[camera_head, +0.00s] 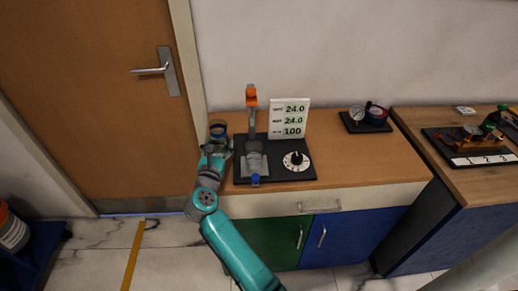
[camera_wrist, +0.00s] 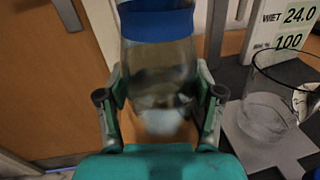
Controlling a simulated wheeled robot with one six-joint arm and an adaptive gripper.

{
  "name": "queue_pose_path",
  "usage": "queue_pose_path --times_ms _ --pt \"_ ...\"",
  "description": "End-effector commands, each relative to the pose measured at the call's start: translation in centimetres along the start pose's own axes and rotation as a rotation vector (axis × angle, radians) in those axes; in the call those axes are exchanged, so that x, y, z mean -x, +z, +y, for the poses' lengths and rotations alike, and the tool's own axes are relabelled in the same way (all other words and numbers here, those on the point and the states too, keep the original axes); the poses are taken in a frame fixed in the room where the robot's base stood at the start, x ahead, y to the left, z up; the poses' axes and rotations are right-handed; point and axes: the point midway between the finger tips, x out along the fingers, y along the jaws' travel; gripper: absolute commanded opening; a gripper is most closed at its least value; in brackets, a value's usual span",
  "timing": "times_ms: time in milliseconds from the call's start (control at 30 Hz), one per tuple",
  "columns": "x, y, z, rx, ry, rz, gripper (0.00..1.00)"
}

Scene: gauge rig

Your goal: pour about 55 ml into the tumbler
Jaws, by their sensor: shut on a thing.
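My gripper (camera_wrist: 160,112) is shut on a clear bottle (camera_wrist: 160,75) with a blue band. The bottle stands between the two fingers, and its lower part looks blurred; I cannot tell its liquid level. In the head view my gripper (camera_head: 217,150) is at the left end of the counter, with the blue-banded bottle (camera_head: 218,131) just beyond it. A clear glass tumbler (camera_wrist: 268,108) stands on a grey plate to the right of the bottle, apart from it. I see no stream between them. In the head view the tumbler is hard to make out.
A black board (camera_head: 278,174) carries an orange-topped stand (camera_head: 251,98), a white dial (camera_head: 296,161) and a display panel (camera_head: 290,119) reading 24.0, 24.0 and 100. The counter between (camera_head: 350,160) is clear.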

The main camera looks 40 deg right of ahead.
Motion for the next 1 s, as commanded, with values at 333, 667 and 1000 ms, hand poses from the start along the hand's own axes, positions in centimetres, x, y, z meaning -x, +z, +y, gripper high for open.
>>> queue_pose_path --times_ms 333,667,1000 --pt "-0.43 -0.18 0.73 0.077 -0.001 0.007 0.15" --pt "-0.42 -0.19 0.71 0.077 -0.001 0.007 0.15" --pt "-0.42 -0.19 0.71 0.076 -0.001 0.007 0.15"
